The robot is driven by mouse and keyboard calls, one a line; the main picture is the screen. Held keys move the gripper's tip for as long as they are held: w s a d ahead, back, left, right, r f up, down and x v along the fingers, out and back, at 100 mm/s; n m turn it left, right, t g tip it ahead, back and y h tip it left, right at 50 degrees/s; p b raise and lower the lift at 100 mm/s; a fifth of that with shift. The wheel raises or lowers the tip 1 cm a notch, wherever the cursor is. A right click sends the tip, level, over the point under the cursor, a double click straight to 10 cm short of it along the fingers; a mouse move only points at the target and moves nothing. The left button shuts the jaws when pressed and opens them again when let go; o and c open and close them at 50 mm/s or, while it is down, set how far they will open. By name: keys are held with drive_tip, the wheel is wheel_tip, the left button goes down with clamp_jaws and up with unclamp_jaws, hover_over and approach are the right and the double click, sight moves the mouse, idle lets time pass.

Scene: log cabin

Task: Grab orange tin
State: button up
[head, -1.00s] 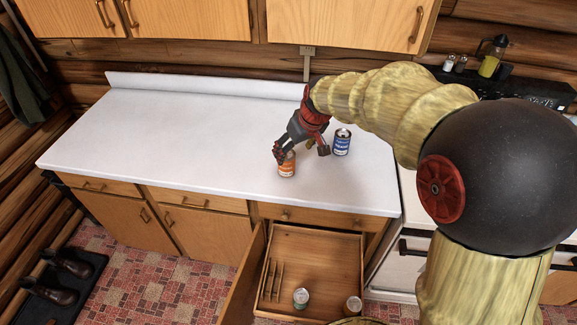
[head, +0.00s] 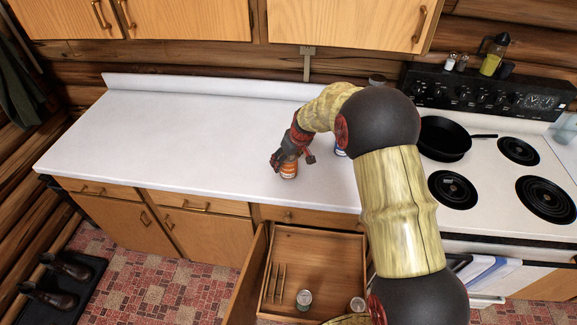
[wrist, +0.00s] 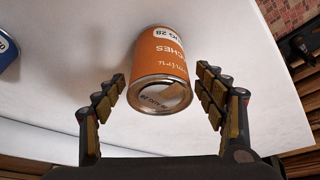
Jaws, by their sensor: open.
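The orange tin (head: 289,171) stands on the white countertop near its front edge, and my gripper (head: 289,160) is just above and behind it in the head view. In the wrist view the orange tin (wrist: 160,62) lies ahead, between the lines of the two fingers. My gripper (wrist: 164,98) is open there, with one finger on each side of the tin's near end. A gap shows between the tin and each finger. The gripper partly hides the tin's top in the head view.
A blue tin (head: 341,150) stands to the right, mostly hidden by my arm; it shows at the wrist view's left edge (wrist: 6,50). An open drawer (head: 318,262) below holds two tins. A stove with a black pan (head: 443,138) is at right. The counter's left is clear.

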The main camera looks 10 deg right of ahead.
drive_tip(key=x, duration=0.3)
drive_tip(key=shift+s, duration=0.15)
drive_tip(key=shift+r, duration=0.1)
drive_tip(key=c, duration=1.6)
